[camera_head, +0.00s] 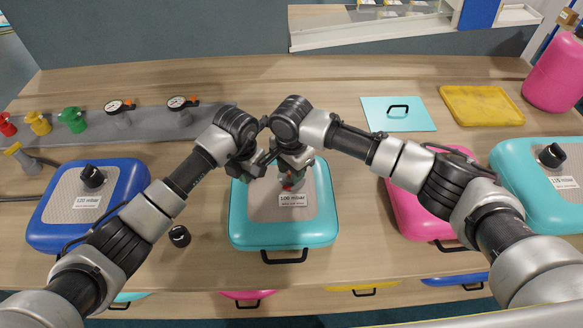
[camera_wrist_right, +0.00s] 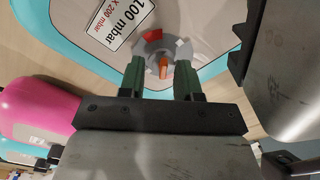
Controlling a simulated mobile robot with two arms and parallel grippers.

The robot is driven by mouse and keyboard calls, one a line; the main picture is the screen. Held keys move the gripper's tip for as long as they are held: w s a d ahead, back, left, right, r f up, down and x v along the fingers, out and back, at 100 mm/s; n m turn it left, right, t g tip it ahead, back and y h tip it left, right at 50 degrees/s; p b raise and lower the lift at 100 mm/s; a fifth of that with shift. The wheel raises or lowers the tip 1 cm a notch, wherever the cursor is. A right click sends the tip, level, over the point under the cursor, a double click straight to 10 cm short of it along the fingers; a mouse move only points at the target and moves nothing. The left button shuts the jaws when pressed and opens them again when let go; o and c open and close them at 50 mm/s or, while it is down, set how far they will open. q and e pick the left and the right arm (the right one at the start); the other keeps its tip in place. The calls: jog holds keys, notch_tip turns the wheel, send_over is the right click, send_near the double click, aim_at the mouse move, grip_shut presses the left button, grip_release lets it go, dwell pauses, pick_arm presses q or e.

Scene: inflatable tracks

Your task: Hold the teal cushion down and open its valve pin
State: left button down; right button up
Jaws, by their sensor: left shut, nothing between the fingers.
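The teal cushion (camera_head: 237,222) lies in the middle of the table, with a grey top panel and a 100 mbar label. Its round grey valve (camera_wrist_right: 150,45) has a red segment and an orange pin (camera_wrist_right: 163,68), seen uncapped in the right wrist view. My right gripper (camera_head: 291,180) is over the valve. Its two green fingers (camera_wrist_right: 159,80) are apart, one on each side of the pin, with gaps visible. My left gripper (camera_head: 249,168) is shut and empty at the cushion's upper left. I cannot tell whether it presses on the cushion.
A black cap (camera_head: 180,236) lies left of the cushion. A blue cushion (camera_head: 50,235) is at left; a pink one (camera_head: 410,222) and another teal one (camera_head: 520,212) are at right. Gauges (camera_head: 120,112) and coloured valves (camera_head: 72,120) stand at the back left.

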jog(key=shift+a+f, duration=0.1)
grip_shut()
jog(key=shift+n, duration=0.8)
grip_release()
jog(key=shift+d, duration=0.2)
jog(key=shift+a, duration=0.1)
